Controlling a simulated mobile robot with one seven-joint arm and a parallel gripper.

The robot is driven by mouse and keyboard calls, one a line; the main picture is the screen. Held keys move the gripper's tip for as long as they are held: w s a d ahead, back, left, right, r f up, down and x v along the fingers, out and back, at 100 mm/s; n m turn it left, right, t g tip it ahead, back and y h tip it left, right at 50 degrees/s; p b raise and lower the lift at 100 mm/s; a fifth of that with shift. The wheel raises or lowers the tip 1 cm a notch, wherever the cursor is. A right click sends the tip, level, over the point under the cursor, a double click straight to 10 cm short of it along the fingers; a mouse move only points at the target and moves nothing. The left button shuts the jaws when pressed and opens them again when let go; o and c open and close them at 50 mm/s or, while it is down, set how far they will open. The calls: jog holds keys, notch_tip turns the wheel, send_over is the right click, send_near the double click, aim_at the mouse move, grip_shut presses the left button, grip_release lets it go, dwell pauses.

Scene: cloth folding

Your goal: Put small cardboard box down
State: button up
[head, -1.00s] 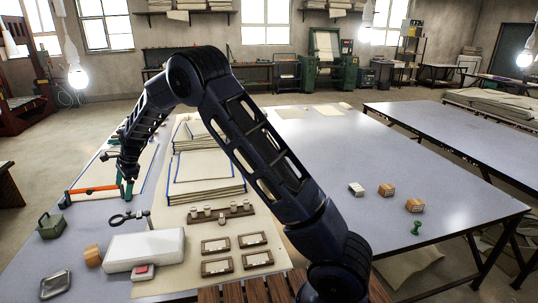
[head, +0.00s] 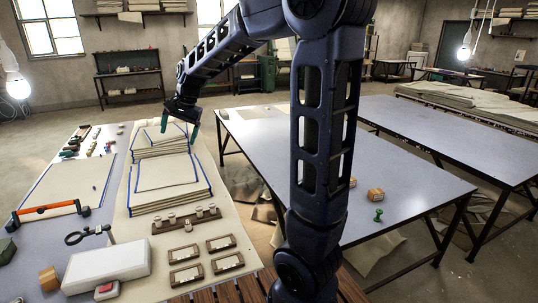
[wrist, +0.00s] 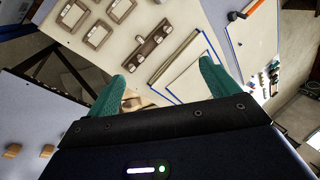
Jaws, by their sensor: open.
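A small cardboard box (head: 375,195) sits on the right-hand table in the head view. Another brown box (head: 353,181) is partly hidden behind my arm. Two small brown boxes also show at the left of the wrist view, one farther left (wrist: 13,151) and one nearer the middle (wrist: 47,155). A brown block (head: 48,279), perhaps also a box, stands on the left table. My gripper (head: 180,126) is above the far part of the cloth stacks. Its green fingers are spread apart in the wrist view (wrist: 160,84), with nothing held between them.
Blue-edged cloth stacks (head: 172,187) lie on the left table beside an orange-handled tool (head: 48,210). A white case (head: 106,266) and several framed pieces are nearer. A green pin-like piece (head: 378,215) stands by the box. Much of the right table (head: 420,160) is bare.

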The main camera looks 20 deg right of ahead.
jog(key=s+d+f+n+t+h, duration=0.1)
jog(key=s+d+n, duration=0.4)
jog(key=s+d, duration=1.8)
jog(key=s+t+h, duration=0.1)
jog(key=s+h, duration=0.1)
jog(key=shift+f+t+h, duration=0.25)
jog(key=shift+t+h, duration=0.05)
jog(key=shift+o, duration=0.4)
